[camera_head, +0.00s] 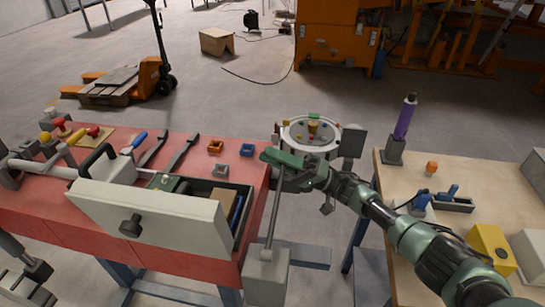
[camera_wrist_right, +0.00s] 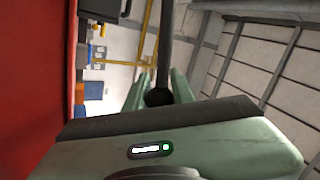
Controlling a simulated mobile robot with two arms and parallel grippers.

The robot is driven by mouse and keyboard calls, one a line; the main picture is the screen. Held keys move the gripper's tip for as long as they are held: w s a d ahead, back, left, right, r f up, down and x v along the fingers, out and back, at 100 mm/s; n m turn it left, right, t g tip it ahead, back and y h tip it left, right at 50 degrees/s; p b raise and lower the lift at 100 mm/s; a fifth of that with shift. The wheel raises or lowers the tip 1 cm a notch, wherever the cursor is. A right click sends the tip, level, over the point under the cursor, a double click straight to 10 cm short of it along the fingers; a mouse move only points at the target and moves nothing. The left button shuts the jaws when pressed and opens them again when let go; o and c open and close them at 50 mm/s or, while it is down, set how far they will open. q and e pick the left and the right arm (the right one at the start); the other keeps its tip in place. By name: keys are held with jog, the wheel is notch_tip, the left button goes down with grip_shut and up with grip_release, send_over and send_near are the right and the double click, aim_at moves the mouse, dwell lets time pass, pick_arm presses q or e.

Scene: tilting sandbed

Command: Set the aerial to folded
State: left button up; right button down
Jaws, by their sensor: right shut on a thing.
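The aerial is a thin grey rod (camera_head: 272,222) rising nearly upright from a grey block (camera_head: 266,277) at the front right corner of the red table. My right gripper (camera_head: 279,160) is shut on the rod near its upper end. In the wrist view the dark rod (camera_wrist_right: 166,35) runs up between the two green fingers (camera_wrist_right: 158,92). The rod's very tip is hidden by the gripper in the head view.
The red table (camera_head: 190,258) holds an open drawer (camera_head: 150,215), tools and small blocks. A round white tub (camera_head: 301,146) with coloured pieces stands behind my right gripper. A wooden table (camera_head: 400,180) with a purple bottle (camera_head: 405,118) is at right.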

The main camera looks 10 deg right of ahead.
jog(key=shift+f, duration=0.3)
jog(key=c, duration=1.2)
grip_release()
jog(key=shift+r, duration=0.1)
notch_tip(320, 180, up, 20)
jog(key=shift+f+p, duration=0.1)
jog(key=shift+p, duration=0.4)
